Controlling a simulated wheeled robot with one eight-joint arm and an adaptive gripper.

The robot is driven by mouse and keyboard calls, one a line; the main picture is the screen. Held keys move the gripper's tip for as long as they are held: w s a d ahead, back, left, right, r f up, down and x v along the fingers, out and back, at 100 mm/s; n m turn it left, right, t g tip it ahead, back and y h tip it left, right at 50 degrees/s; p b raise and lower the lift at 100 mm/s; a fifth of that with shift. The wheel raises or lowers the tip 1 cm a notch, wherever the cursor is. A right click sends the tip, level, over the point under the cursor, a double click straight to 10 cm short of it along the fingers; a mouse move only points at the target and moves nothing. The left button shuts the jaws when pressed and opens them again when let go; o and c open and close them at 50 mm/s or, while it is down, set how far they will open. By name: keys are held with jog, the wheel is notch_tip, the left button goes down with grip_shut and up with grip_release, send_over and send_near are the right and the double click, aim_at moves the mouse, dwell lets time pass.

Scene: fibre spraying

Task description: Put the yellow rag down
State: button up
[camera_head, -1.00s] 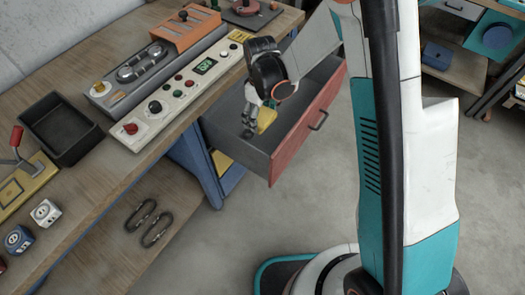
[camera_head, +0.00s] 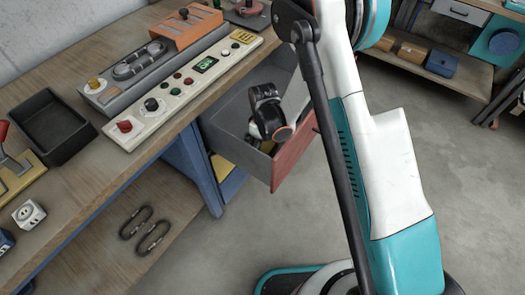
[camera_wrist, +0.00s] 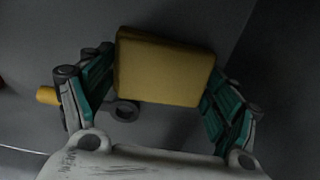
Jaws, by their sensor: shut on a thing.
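In the wrist view the yellow rag (camera_wrist: 165,68) is a thick, block-like yellow piece between the two green-padded fingers of my gripper (camera_wrist: 157,95). The fingers are shut on it, against its left and right sides. In the head view my gripper (camera_head: 262,132) is down inside the open drawer (camera_head: 222,118), close to its red front. I cannot tell whether the rag touches the drawer floor.
The workbench (camera_head: 100,180) carries a control panel (camera_head: 183,88) and a black tray (camera_head: 54,127). In the wrist view a yellow cylindrical thing (camera_wrist: 47,96) and a dark ring (camera_wrist: 125,111) lie near my fingers. Drawer walls stand close around my gripper.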

jog(key=shift+f, duration=1.2)
jog(key=shift+f, duration=0.1)
jog(key=o, duration=1.1)
